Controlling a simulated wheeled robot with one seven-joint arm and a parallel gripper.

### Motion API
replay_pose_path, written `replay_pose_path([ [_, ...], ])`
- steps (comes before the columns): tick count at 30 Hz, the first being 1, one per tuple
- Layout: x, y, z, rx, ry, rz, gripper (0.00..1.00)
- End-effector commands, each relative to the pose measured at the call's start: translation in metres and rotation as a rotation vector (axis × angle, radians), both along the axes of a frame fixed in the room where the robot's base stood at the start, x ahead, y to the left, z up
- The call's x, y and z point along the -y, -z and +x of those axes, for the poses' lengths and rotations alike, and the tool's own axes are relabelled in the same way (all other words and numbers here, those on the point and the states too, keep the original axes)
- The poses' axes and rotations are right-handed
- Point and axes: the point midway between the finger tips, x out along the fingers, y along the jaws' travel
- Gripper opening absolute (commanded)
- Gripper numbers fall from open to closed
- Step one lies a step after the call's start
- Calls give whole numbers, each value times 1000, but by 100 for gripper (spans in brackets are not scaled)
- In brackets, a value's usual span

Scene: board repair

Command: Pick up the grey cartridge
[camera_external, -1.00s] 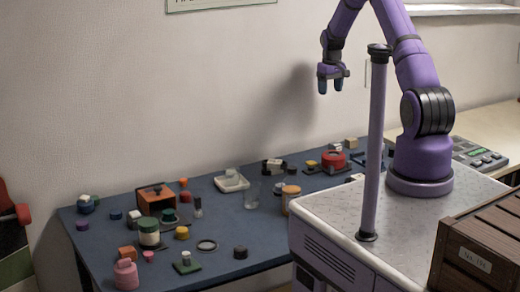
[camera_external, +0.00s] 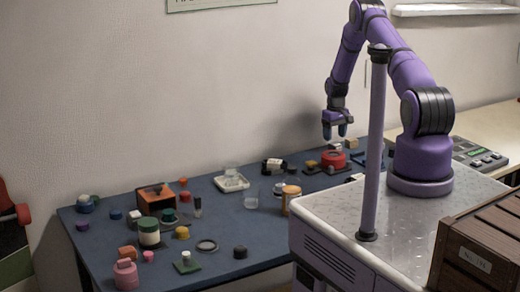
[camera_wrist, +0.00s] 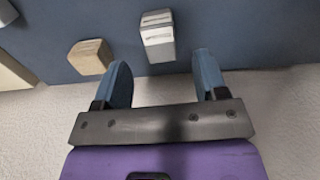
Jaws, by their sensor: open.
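A grey block with a pale, banded top, which looks like the grey cartridge (camera_wrist: 158,40), stands on the blue table in the wrist view. It lies just beyond my fingertips, between their lines and apart from them. My gripper (camera_wrist: 162,68) is open and empty, pointing down at the table's back edge. In the external view my gripper (camera_external: 335,131) hangs above the far right part of the table. A small pale block there (camera_external: 336,146), just under the fingers, may be the cartridge; it is too small to be sure.
A wooden block (camera_wrist: 90,57) stands left of the grey block. A black item (camera_external: 273,166) and a white tray (camera_external: 231,189) lie further left. The wall is close behind the table.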

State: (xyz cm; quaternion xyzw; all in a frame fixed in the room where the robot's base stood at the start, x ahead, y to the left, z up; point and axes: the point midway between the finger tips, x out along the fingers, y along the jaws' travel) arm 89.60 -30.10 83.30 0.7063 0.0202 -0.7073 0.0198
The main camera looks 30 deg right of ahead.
Motion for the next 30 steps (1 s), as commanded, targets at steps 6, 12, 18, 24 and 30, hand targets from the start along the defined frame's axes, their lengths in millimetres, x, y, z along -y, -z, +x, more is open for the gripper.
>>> replay_pose_path([
  [6, -1, 16, -3, 0, 0, 0, 66],
  [12, -1, 44, -6, 0, 0, 0, 66],
  [18, -1, 52, -5, 2, 0, -1, 66],
  [24, -1, 52, -6, 1, 0, -1, 45],
  [30, -1, 52, -6, 1, 0, -1, 13],
])
